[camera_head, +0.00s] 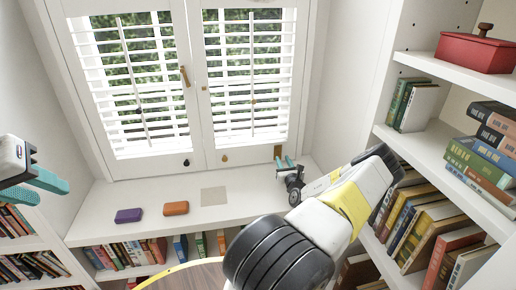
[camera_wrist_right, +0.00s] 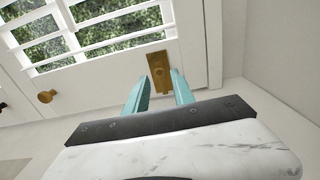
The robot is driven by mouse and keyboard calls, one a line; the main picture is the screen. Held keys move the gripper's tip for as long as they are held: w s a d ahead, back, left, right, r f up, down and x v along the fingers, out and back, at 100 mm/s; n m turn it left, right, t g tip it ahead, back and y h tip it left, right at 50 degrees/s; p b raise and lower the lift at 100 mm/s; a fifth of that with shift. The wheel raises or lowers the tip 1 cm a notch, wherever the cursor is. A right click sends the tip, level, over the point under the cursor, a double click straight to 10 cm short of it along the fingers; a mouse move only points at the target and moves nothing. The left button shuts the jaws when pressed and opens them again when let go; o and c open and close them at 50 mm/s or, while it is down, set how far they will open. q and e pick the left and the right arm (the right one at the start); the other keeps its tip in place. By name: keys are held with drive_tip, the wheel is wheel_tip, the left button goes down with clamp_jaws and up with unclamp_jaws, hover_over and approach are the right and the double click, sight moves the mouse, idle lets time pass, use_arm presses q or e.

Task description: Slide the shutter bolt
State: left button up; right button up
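A brass bolt plate (camera_head: 277,151) is on the lower right corner of the right shutter (camera_head: 249,156), just above the sill. In the right wrist view, the bolt (camera_wrist_right: 157,63) shows as an upright brass plate with a raised middle part. My right gripper (camera_head: 285,163) is in front of the sill's right end, just below the bolt. In the wrist view its two teal fingers (camera_wrist_right: 161,78) are apart, with the bolt's lower end between or just beyond their tips. Contact cannot be told. My left gripper (camera_head: 54,192) is at the far left, open and empty, away from the shutters.
The white sill (camera_head: 240,186) holds a purple block (camera_head: 128,215), an orange block (camera_head: 176,208) and a flat beige square (camera_head: 214,196). A brass latch (camera_head: 184,76) is between the shutters. Shelves with books and a red box (camera_head: 474,52) stand close at the right.

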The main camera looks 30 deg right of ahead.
sight(279, 153)
drive_tip(key=shift+x, duration=2.25)
clamp_jaws()
drive_tip(key=shift+a, duration=0.1)
